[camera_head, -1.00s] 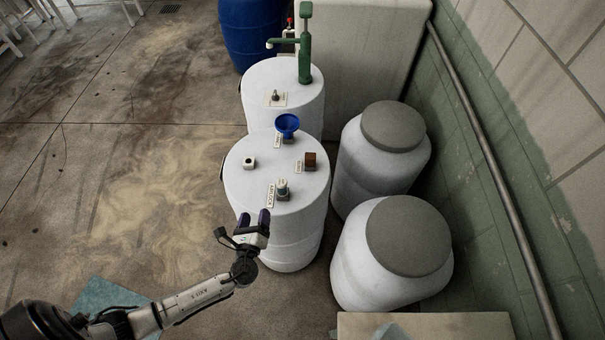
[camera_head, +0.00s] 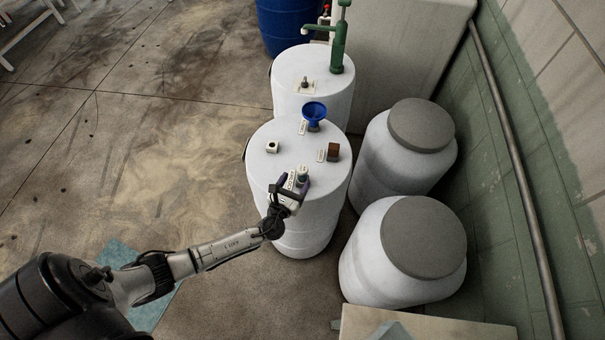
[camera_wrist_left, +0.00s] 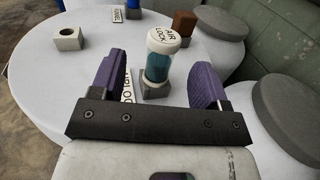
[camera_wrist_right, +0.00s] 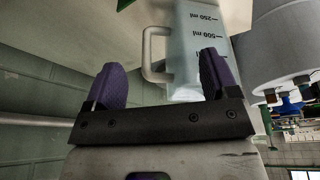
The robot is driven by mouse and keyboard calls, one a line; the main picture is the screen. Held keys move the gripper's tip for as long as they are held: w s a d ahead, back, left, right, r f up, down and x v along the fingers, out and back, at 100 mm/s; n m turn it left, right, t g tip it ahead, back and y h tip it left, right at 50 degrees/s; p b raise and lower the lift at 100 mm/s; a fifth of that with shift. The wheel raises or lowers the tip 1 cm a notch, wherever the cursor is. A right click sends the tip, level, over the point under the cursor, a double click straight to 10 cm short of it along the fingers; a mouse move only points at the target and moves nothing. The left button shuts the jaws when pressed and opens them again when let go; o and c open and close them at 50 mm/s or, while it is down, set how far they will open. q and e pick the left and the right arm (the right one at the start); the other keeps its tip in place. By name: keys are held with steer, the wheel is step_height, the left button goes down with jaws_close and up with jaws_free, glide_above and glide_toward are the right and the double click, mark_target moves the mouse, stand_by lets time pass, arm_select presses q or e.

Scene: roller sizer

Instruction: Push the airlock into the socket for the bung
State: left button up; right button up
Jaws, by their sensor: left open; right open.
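The airlock (camera_wrist_left: 160,55) is a teal cylinder with a white cap marked AIR LOCK, standing upright on a grey block on the white barrel top. It also shows in the head view (camera_head: 302,174). My left gripper (camera_head: 296,182) is open at the barrel's near edge; in the left wrist view its purple fingers (camera_wrist_left: 158,82) stand either side of the airlock, apart from it. A pale block with a dark round hole (camera_wrist_left: 67,38), also in the head view (camera_head: 272,146), sits on the barrel top; I cannot tell whether it is the bung socket. My right gripper (camera_wrist_right: 158,78) is open, near a measuring jug.
The barrel top (camera_head: 262,170) also carries a blue funnel (camera_head: 314,112), a brown block (camera_head: 333,151) and small labels. Two grey-lidded barrels (camera_head: 424,236) stand to the right. The clear measuring jug (camera_wrist_right: 200,45) has a handle. Open floor lies left.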

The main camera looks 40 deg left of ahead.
mark_target(300, 175)
arm_select(q)
steer(key=x, duration=0.5)
steer(key=shift+d+r, duration=0.1)
steer(key=shift+d, duration=0.1)
steer(key=shift+w+a, duration=0.1)
steer(key=shift+w, duration=0.2)
steer(key=shift+c, duration=0.3)
steer(key=c, duration=1)
steer(key=shift+o, duration=0.2)
steer(key=shift+r, duration=0.15)
step_height(300, 175, up, 4)
steer(key=shift+f+p, duration=0.1)
steer(key=shift+p, duration=0.9)
steer(key=d+r+p, duration=0.1)
steer(key=d+r, duration=0.6)
steer(key=d, duration=0.4)
steer(key=shift+d+p, duration=0.35)
